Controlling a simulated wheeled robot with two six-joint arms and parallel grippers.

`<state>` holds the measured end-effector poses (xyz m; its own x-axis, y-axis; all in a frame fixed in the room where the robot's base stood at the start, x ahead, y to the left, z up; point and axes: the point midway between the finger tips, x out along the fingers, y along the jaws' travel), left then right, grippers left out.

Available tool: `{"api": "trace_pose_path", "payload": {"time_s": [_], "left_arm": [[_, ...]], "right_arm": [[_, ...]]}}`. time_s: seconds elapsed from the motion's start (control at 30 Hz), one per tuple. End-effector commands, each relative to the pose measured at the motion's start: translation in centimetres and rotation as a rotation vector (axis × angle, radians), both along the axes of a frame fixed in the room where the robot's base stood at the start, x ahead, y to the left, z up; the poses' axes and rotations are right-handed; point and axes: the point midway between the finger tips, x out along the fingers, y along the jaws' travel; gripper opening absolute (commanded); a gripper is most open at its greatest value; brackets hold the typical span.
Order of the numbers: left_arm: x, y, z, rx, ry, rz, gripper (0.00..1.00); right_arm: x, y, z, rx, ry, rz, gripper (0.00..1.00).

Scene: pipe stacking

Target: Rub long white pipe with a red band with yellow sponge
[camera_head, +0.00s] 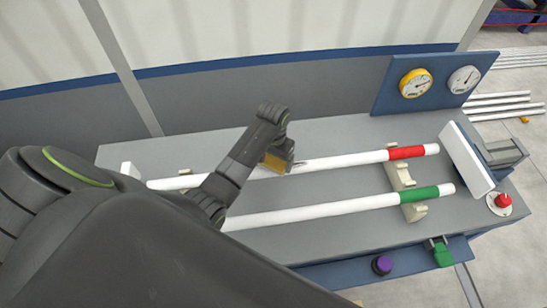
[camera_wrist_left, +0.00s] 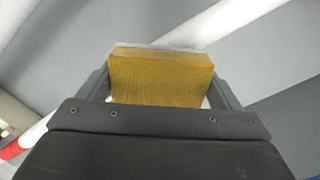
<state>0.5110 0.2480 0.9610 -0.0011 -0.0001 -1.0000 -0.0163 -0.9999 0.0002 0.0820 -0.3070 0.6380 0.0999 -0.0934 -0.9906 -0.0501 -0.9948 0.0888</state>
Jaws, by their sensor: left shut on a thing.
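The long white pipe with a red band (camera_head: 345,160) lies across the back of the grey bench, its red band (camera_head: 407,152) near the right end on a beige support. My left gripper (camera_head: 280,158) is shut on the yellow sponge (camera_head: 275,163) over the middle of this pipe. In the left wrist view the sponge (camera_wrist_left: 162,78) sits between the two fingers, with the white pipe (camera_wrist_left: 228,22) passing behind it. The sponge looks close to or on the pipe; I cannot tell whether they touch. My arm hides part of the pipe. My right gripper is not in view.
A white pipe with a green band (camera_head: 330,209) lies parallel in front. Beige supports (camera_head: 399,175) carry the pipes. A white plate (camera_head: 466,158) stands at the right end, near a red button (camera_head: 503,200). A gauge panel (camera_head: 437,82) stands behind. A purple knob (camera_head: 382,264) is in front.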

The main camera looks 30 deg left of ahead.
Motion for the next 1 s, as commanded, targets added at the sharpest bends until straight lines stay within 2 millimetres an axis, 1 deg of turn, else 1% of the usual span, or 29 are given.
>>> {"api": "trace_pose_path", "payload": {"time_s": [0.27,1.0], "left_arm": [[0.0,0.0,-0.1,0.000,-0.001,0.000,0.68],[0.0,0.0,-1.5,0.000,0.000,0.000,0.68]], "right_arm": [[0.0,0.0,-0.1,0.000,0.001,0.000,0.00],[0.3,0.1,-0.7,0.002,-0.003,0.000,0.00]]}}
